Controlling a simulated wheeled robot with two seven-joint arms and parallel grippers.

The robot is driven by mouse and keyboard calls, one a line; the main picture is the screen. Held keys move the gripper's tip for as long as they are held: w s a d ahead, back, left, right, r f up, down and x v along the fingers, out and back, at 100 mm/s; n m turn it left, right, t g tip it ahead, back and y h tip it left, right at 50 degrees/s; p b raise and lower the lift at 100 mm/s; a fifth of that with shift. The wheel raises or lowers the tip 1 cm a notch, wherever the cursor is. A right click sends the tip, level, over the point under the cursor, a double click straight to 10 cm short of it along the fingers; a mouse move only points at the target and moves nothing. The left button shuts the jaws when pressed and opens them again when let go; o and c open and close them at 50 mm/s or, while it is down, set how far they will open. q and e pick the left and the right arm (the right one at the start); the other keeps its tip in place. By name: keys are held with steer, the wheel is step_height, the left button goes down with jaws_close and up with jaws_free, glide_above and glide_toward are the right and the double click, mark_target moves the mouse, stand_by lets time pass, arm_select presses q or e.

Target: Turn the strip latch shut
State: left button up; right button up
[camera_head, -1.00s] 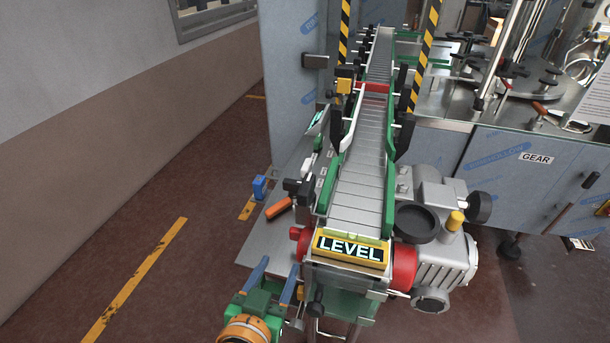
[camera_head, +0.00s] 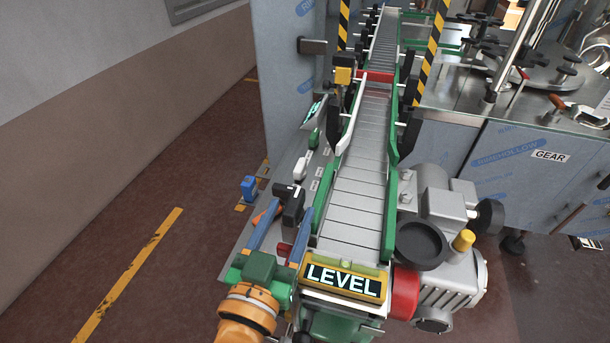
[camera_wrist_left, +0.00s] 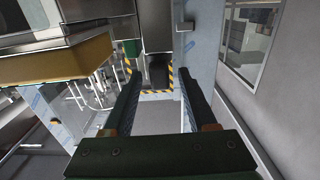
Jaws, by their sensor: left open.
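My left gripper (camera_head: 295,206) reaches up from the bottom, beside the near left side of the conveyor. Its two blue fingers are apart, and they also show apart in the left wrist view (camera_wrist_left: 160,75). A black clamp-like part (camera_head: 291,203) appears between the fingertips; I cannot tell whether they touch it. An orange handle (camera_head: 262,215) lies just left, partly hidden by the left finger. A grey side plate (camera_head: 238,262) carries these and several small labelled parts, including a white one (camera_head: 300,169) and a green one (camera_head: 313,138). I cannot tell which part is the strip latch.
The conveyor (camera_head: 358,190) with green side rails runs away from me, with a LEVEL sign (camera_head: 343,281) at its near end. A grey motor (camera_head: 446,283) is on its right. A blue block (camera_head: 248,188) is at the plate's left edge. The floor to the left is clear.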

mark_target(300, 189)
arm_select(q)
steer(key=shift+b+x, duration=0.75)
steer(key=shift+x, duration=0.05)
steer(key=p+x, duration=0.1)
steer(key=x, duration=0.3)
steer(key=shift+w+d+r+p, duration=0.1)
steer(key=shift+w+p, duration=0.15)
steer(key=shift+p, duration=0.15)
steer(key=shift+w, duration=0.1)
steer(key=c, duration=0.3)
jaws_close()
